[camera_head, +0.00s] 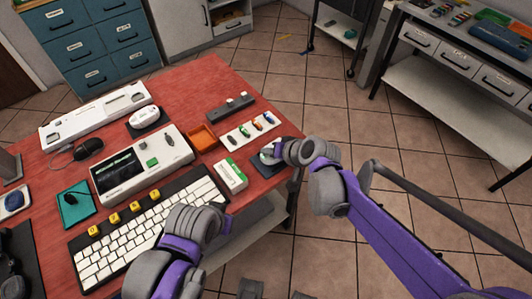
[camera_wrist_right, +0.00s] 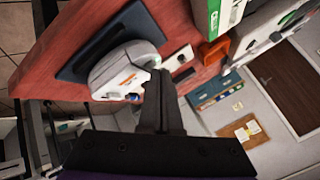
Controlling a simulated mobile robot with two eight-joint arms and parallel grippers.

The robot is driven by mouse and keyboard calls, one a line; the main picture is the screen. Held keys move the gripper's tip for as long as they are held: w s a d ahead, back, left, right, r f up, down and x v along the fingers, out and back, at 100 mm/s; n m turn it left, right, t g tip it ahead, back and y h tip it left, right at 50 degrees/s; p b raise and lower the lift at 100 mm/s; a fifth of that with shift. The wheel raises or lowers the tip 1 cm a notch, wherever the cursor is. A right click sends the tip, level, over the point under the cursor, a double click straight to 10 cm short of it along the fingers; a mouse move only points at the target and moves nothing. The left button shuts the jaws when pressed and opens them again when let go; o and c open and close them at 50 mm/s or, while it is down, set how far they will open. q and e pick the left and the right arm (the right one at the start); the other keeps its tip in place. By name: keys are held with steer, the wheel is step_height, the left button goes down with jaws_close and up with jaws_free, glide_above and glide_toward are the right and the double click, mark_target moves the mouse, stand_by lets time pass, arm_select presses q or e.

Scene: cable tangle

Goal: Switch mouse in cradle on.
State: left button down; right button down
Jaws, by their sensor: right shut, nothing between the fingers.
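In the right wrist view a white mouse-like body (camera_wrist_right: 122,65) with small orange markings sits against a dark pad or cradle (camera_wrist_right: 85,50). A small blue spot shows at its lower edge. My right gripper (camera_wrist_right: 160,88) is shut and empty, its dark fingertips close beside the white body; I cannot tell whether they touch. In the head view my right gripper (camera_head: 268,156) is over the dark pad (camera_head: 288,142) at the table's right edge and hides most of what is there. My left gripper (camera_head: 205,216) is above the keyboard's right end; its fingers are hidden.
On the red table (camera_head: 205,85) are another white mouse (camera_head: 143,116) on a dark base, a console (camera_head: 140,165), a keyboard (camera_head: 125,235), an orange tray (camera_head: 203,136), a green-white box (camera_head: 231,175) and a white strip of small coloured parts (camera_head: 250,131). Floor lies beyond the right edge.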

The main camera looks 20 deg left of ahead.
steer(key=shift+r+p, duration=0.35)
steer(key=shift+r, duration=0.35)
steer(key=shift+r+p, duration=2.1)
steer(key=shift+r, duration=0.85)
